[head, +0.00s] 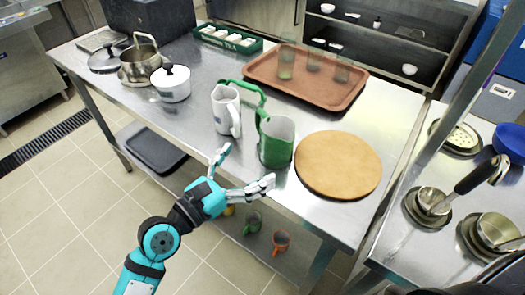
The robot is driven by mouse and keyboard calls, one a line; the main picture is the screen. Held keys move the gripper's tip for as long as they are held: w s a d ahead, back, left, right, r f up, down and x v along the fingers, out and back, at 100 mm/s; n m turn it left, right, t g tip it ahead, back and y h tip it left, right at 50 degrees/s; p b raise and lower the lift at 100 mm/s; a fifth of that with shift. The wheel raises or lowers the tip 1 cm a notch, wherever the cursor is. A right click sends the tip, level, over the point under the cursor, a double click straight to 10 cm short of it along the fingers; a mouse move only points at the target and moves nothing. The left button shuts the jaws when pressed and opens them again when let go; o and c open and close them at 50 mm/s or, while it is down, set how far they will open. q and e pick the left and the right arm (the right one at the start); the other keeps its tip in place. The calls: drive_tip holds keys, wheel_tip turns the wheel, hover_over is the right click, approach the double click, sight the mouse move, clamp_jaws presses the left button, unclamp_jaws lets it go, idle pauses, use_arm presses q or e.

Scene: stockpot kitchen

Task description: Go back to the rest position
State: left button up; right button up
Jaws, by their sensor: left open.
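My left gripper (246,170) is open and empty at the front edge of the steel table (190,122). Its fingers are spread, one toward the white jug and one just in front of the green jug. A green jug (277,141) stands upright on the table just beyond the gripper. A white jug (224,110) stands upright to its left, with another green handle-like shape (248,88) behind it. I cannot tell whether a finger touches the green jug. My right gripper does not show.
A round wooden board (338,163) lies right of the green jug. A brown tray (305,82) with clear glasses is behind. Pots (141,62) and a white lidded pot (171,83) stand left. A right-hand counter (425,245) holds pans. Mugs (281,241) sit on the lower shelf.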

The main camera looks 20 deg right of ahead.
use_arm(q)
drive_tip(key=shift+v, duration=0.95)
